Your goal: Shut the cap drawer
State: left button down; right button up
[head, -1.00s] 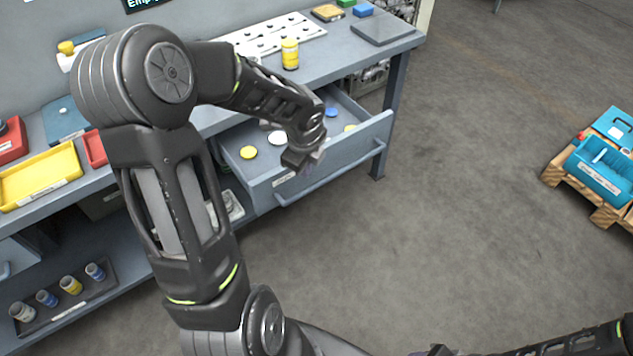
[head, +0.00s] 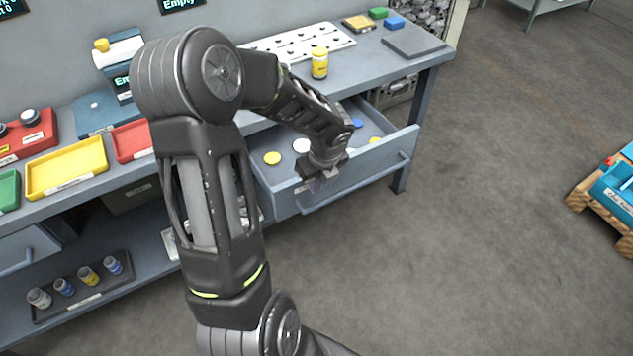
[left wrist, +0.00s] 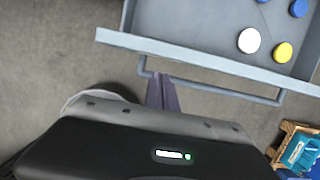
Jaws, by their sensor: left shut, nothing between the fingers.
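The cap drawer (head: 375,165) is pulled out under the workbench and stands open. Yellow caps (head: 271,158), a white cap (head: 301,146) and a blue cap (head: 355,123) lie in it. My left gripper (head: 318,184) points down at the outer side of the drawer front, partly hidden by its own wrist. In the left wrist view, the shut, empty fingers (left wrist: 163,90) are beside the drawer's bar handle (left wrist: 225,93), overlapping it in the picture. I cannot tell whether they touch it. The drawer front also shows there (left wrist: 205,62). My right gripper is out of view.
The workbench top (head: 375,70) carries a yellow jar (head: 319,63), a white perforated plate (head: 300,42), and red and yellow trays (head: 66,168). Small jars stand on the lower shelf. Floor in front of the drawer is clear; a pallet with a blue bin (head: 615,190) is at right.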

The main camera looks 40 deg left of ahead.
aim_at(312, 195)
pick_arm(q)
jog(key=x, duration=0.7)
jog(key=shift+f, duration=0.2)
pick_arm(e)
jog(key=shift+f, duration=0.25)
pick_arm(q)
jog(key=shift+a, duration=0.15)
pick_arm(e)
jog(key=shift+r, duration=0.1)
